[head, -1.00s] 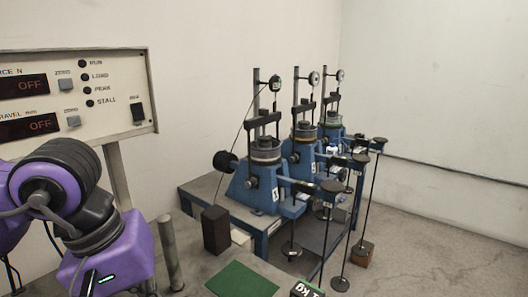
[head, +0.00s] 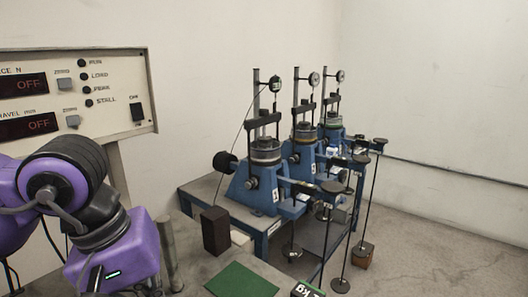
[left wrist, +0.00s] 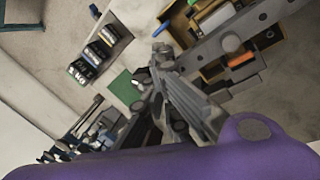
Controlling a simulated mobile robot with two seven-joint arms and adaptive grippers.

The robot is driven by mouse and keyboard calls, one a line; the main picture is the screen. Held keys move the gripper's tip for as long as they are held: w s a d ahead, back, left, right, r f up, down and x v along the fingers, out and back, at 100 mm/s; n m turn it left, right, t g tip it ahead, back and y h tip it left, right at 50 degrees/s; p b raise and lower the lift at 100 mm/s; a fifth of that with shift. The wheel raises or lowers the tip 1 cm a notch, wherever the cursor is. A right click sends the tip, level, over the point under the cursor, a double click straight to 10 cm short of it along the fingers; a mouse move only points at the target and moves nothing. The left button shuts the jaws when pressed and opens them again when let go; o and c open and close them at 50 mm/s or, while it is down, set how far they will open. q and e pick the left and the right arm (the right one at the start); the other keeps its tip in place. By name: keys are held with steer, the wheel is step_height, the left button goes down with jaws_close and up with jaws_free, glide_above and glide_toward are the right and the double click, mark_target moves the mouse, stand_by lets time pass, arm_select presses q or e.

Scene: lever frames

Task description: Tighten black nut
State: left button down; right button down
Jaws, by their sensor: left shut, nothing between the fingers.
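Three blue lever frames stand in a row on the bench; the nearest lever frame (head: 262,185) has a dial gauge on top and a black round piece (head: 225,161) at its left. I cannot tell whether this piece is the black nut; no nut is clear at this size. My left arm (head: 115,245) is at the left of the head view, with its gripper out of that view. In the left wrist view my left gripper (left wrist: 158,62) is shut and empty, with its fingertips over the scene near a green mat (left wrist: 125,88). My right gripper is not seen.
A control panel (head: 110,62) with two displays reading OFF stands at the left. A dark block (head: 215,230) and a green mat (head: 242,281) lie on the near table. Hanging rods with weights stand right of the frames. Several black weights (left wrist: 98,50) show in the wrist view.

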arm_select(q)
steer(key=shift+w+d, duration=0.1)
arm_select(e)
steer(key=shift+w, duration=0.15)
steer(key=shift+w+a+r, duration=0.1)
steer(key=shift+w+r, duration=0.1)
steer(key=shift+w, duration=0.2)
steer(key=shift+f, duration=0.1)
arm_select(q)
steer(key=shift+w+a+b, duration=0.25)
steer(key=shift+w+b, duration=0.2)
steer(key=shift+b, duration=0.4)
steer(key=shift+w, duration=0.15)
steer(key=shift+w+b, duration=0.1)
steer(key=shift+b, duration=0.25)
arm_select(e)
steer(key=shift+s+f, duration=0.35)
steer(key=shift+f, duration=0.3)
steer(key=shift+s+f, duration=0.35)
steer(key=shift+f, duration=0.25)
arm_select(q)
steer(key=shift+w, duration=0.15)
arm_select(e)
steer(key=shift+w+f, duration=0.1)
arm_select(q)
steer(key=shift+a, duration=0.2)
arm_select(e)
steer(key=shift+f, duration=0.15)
